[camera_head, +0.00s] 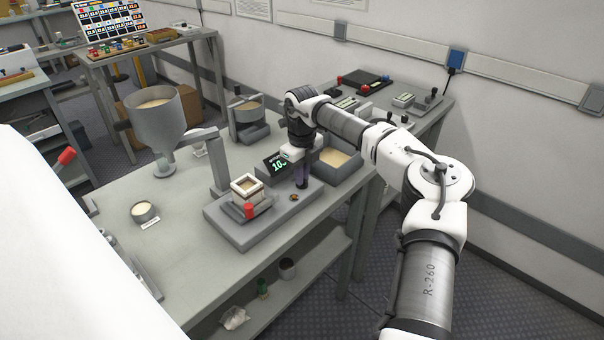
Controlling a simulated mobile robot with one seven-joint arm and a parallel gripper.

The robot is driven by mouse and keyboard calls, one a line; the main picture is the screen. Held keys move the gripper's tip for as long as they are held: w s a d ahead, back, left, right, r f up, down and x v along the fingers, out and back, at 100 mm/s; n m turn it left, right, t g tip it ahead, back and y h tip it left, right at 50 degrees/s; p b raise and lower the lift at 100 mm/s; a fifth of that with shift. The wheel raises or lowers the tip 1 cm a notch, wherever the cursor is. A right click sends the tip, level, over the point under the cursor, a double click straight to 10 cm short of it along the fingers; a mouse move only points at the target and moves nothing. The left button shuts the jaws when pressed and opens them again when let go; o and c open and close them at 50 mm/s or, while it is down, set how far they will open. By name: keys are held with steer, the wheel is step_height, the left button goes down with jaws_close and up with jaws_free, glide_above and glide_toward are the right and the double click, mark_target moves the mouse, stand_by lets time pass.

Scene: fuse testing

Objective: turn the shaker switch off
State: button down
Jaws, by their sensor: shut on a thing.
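The shaker (232,232) is a grey flat unit on the near part of the workbench. A square white-rimmed box (247,187) of pale material sits on it, with a red part (249,211) at its front. A dark display (276,163) with green digits stands behind. My gripper (302,184) points down over the right end of the shaker, its fingers closed low at its surface. The shaker switch seems to be between the fingers and is hidden by them, so its position cannot be read. A small brownish piece (293,197) shows just left of the fingertips.
A large grey funnel (158,122) stands left on the bench (185,262), near a small round dish (144,211). A tray of pale material (335,157) lies close right of my gripper. A sieve device (248,112) stands behind. The bench's front left is mostly clear.

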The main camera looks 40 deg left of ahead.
steer(key=shift+r, duration=0.1)
steer(key=c, duration=1.5)
jaws_free()
step_height(320, 180, up, 14)
steer(key=b, duration=0.2)
steer(key=shift+b, duration=0.35)
